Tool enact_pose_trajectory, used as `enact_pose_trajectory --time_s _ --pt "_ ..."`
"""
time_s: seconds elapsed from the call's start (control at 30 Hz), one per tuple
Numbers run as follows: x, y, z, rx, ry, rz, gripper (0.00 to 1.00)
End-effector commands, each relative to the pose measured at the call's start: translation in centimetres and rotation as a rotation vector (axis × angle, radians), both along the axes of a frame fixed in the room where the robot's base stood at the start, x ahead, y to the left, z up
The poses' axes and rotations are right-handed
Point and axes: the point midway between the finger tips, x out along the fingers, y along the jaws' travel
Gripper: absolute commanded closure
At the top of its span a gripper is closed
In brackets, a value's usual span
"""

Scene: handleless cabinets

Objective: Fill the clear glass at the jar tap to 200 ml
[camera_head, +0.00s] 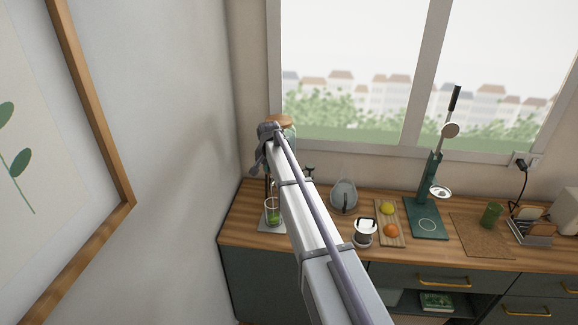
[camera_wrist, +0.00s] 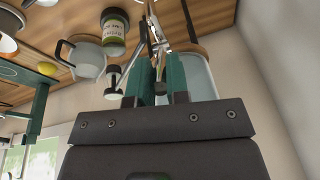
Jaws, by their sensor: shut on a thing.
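The jar (camera_head: 290,130), pale with a wooden lid, stands at the back left of the counter, mostly hidden behind my arm. It also shows in the wrist view (camera_wrist: 200,78), beside my fingers. A clear glass (camera_head: 272,212) with green in its lower part stands upright on a grey mat (camera_head: 268,229). I cannot read its level. My gripper (camera_head: 257,160) is in front of the jar, above the glass. In the wrist view its teal fingers (camera_wrist: 161,80) are shut on a narrow part, seemingly the tap lever (camera_wrist: 160,68). The spout and any stream are not clear.
A grey jug (camera_head: 343,194), a white-topped cup (camera_head: 365,232) and a board with fruit (camera_head: 387,224) stand to the right. A green lever press (camera_head: 428,190) is further right. The wall (camera_head: 190,130) is close on the left.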

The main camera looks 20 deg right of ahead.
Motion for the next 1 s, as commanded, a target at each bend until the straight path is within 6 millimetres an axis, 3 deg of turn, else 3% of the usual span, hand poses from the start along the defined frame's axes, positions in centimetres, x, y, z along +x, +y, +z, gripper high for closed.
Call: enact_pose_trajectory --time_s 0.17,0.2,0.43,0.77,1.0 --pt "0.0 -0.3 0.0 -0.002 0.003 -0.003 1.00" --pt "0.0 -0.3 0.0 -0.002 0.003 -0.004 0.81" --pt "0.0 -0.3 0.0 0.000 0.003 -0.003 0.59" --pt "-0.2 -0.3 0.8 0.000 0.003 -0.003 0.59" --pt "-1.3 0.1 5.9 0.000 0.003 -0.003 0.59"
